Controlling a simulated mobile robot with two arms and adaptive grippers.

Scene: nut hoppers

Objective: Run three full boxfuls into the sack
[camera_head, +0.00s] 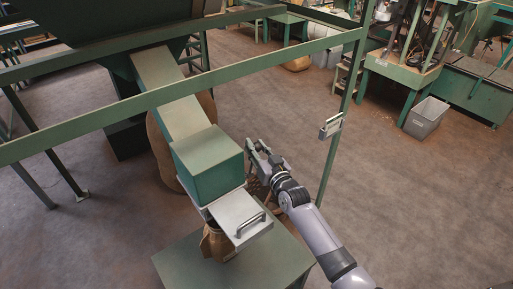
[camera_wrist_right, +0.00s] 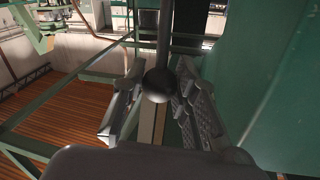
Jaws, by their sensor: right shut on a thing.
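The green box (camera_head: 208,163) sits at the lower end of a sloping chute (camera_head: 165,92). A bare metal slide plate (camera_head: 238,212) with a bar handle (camera_head: 250,224) sticks out below its front. A brown sack (camera_head: 218,243) hangs under the plate, partly hidden by it. My right gripper (camera_head: 259,152) is at the box's right side. In the right wrist view its fingers are on either side of a dark ball knob (camera_wrist_right: 160,85) on a thin rod (camera_wrist_right: 164,35), and they are shut on it. The box's green side (camera_wrist_right: 285,80) is close on the right there. My left gripper is out of view.
A green rail (camera_head: 215,88) and post (camera_head: 341,110) frame the station. A small metal device (camera_head: 330,127) is on the post. A green table (camera_head: 275,255) stands under the sack. A grey bin (camera_head: 426,117) stands farther right. The floor between is clear.

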